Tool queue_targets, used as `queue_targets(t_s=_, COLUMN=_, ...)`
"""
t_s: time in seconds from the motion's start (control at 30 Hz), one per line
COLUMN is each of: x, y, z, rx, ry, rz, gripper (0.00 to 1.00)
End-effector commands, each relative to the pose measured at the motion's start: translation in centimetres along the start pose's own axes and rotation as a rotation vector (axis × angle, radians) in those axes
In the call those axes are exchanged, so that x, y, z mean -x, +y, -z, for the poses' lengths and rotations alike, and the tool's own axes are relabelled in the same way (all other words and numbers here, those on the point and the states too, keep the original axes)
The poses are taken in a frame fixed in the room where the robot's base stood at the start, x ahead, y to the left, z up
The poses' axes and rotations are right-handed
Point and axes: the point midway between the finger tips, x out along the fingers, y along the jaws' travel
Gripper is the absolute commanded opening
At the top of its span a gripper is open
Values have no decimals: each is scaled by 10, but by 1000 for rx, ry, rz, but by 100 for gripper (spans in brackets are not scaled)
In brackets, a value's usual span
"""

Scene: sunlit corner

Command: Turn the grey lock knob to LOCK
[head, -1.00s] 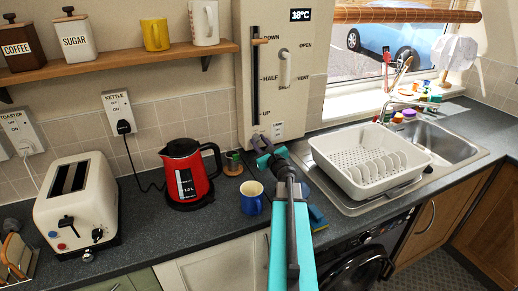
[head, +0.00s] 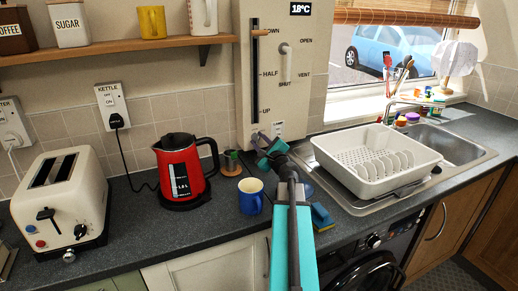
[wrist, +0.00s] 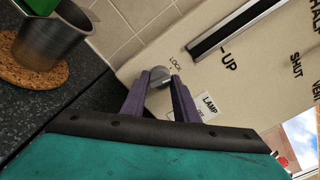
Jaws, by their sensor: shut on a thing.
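The grey lock knob (wrist: 159,77) is a small round knob low on the cream panel (wrist: 235,75), just below the printed word LOCK in the wrist view. My gripper (wrist: 160,84) has its two purple fingers closed around the knob, one on each side. Which way the knob points is not clear, as the fingers cover part of it. In the head view my gripper (head: 268,147) is at the foot of the panel, and the knob is too small and covered to make out.
A white dish rack (head: 375,165) is close on the right. A LAMP label (wrist: 205,106) sits beside the knob.

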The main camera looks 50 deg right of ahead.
Motion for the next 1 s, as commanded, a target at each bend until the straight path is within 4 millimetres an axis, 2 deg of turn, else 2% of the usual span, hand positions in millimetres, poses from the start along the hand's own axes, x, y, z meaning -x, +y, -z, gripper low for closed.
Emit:
queue_targets(t_s=0.5, x=0, y=2, z=1, rx=247, ry=-2, rz=-2, gripper=5)
queue_targets(t_s=1.0, x=0, y=1, z=0, rx=290, ry=-2, rz=-3, gripper=5)
